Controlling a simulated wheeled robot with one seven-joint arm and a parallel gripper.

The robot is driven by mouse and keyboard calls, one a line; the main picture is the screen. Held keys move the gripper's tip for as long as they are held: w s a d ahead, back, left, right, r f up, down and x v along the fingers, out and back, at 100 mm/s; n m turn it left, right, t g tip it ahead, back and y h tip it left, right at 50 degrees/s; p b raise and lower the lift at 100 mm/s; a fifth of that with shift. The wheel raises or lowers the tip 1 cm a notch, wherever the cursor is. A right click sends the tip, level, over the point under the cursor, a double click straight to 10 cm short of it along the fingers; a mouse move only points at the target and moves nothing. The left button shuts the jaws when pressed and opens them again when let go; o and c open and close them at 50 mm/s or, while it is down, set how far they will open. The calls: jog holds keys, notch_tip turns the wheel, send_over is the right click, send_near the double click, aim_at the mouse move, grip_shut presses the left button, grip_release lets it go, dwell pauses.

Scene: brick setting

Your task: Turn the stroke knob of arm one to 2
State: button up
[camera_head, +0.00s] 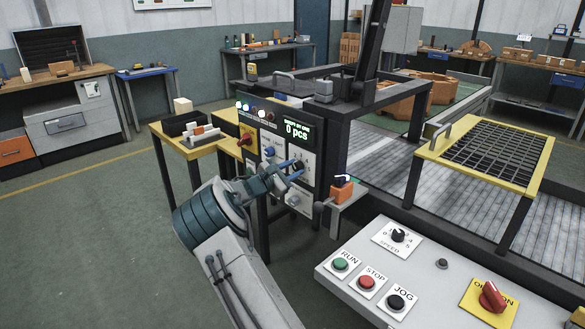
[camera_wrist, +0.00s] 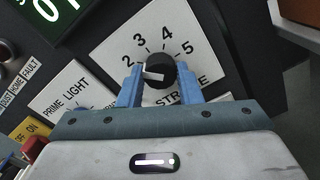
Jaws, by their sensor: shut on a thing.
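The stroke knob (camera_wrist: 160,68) is black with a white pointer, on a white dial plate (camera_wrist: 112,38) marked 2, 3, 4 and 5 in the wrist view. Its pointer aims left, close to the 2; the fingers hide the lower left of the dial, so the exact alignment is hard to tell. My gripper (camera_wrist: 159,80) has its blue fingers on both sides of the knob and is shut on it. In the head view my gripper (camera_head: 290,168) reaches the dark control panel (camera_head: 274,134), and the knob there is mostly covered.
A PRIME LIGHT plate (camera_wrist: 66,86) lies left of the dial. A green display (camera_head: 296,130) reads 0 pcs above. A console (camera_head: 385,262) with RUN, STOP and JOG buttons is in front.

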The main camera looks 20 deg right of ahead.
jog(key=shift+f, duration=0.1)
jog(key=o, duration=1)
jog(key=shift+c, duration=0.2)
jog(key=v, duration=1.4)
jog(key=shift+d, duration=0.2)
